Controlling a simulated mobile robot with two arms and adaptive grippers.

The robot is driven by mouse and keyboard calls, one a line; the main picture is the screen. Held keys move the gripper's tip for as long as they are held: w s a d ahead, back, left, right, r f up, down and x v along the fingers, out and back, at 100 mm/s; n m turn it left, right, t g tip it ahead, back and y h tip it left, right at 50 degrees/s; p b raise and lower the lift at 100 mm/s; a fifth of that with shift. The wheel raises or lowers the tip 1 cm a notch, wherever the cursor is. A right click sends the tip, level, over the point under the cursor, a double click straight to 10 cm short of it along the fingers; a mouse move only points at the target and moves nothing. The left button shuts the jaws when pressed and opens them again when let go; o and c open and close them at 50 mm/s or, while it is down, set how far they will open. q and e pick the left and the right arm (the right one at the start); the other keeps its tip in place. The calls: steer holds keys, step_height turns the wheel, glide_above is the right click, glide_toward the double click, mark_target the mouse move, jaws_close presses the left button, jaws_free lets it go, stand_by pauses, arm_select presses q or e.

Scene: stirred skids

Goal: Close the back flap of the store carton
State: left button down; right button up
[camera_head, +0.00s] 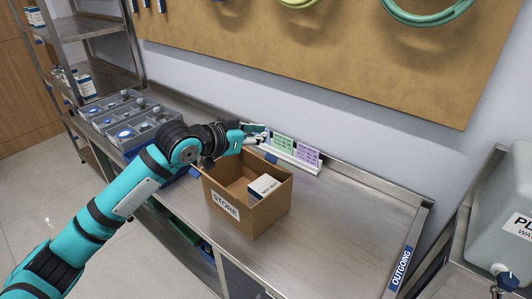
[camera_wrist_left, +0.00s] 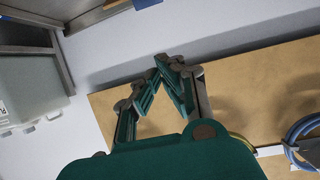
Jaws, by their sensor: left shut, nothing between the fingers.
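The store carton (camera_head: 262,217) is a brown box with a white STORE label, standing on the metal bench. Its top is open, and a white box (camera_head: 264,187) lies inside. A small blue patch (camera_head: 271,158) shows at its back edge; I cannot make out the back flap clearly, and my arm covers part of the back left corner. My left gripper (camera_head: 263,131) is shut and empty, above and behind the carton's back edge, near the wall. The left wrist view shows its fingertips (camera_wrist_left: 168,62) together, with the carton out of sight. My right gripper is not in view.
Green and purple cards (camera_head: 306,154) stand in a white holder behind the carton. Grey bins (camera_head: 123,122) sit to the left. The bench (camera_head: 345,230) is clear right of the carton, up to the OUTGOING label (camera_head: 401,268). A pegboard (camera_head: 330,60) hangs behind.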

arm_select(q)
steer(key=p, duration=0.3)
glide_above(273, 157)
steer(key=w+d, duration=0.2)
step_height(273, 157, down, 4)
steer(key=r, duration=0.1)
steer(key=f, duration=0.1)
steer(key=s+a+f+p, duration=0.1)
steer(key=f, duration=0.1)
steer(key=shift+s+a+p, duration=0.15)
steer(key=shift+s+p, duration=0.15)
steer(key=shift+s+a+f, duration=0.25)
steer(key=shift+a+f, duration=0.05)
steer(key=shift+f, duration=0.1)
steer(key=shift+d+f, duration=0.1)
